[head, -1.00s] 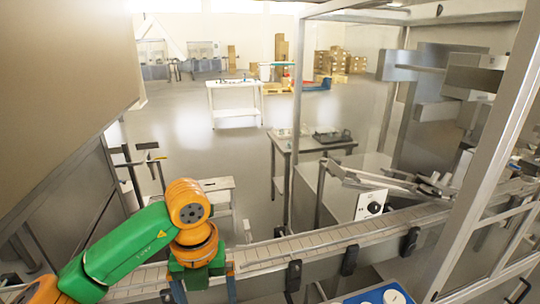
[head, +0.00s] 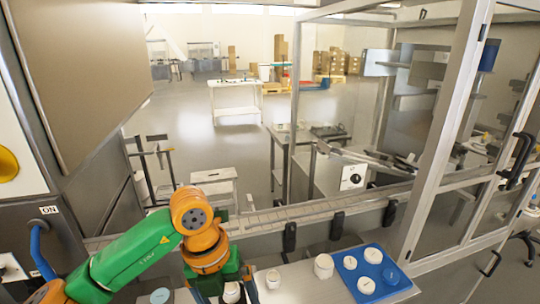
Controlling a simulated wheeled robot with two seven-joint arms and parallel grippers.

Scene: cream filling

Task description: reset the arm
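My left arm comes in from the lower left in green and orange. The fingertips are cut off or hard to make out. My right arm and gripper are not in view.
A blue tray (head: 347,278) with several white round containers lies at the lower right. A conveyor (head: 270,219) runs behind. A metal frame post (head: 440,140) rises at right. A panel stands at left.

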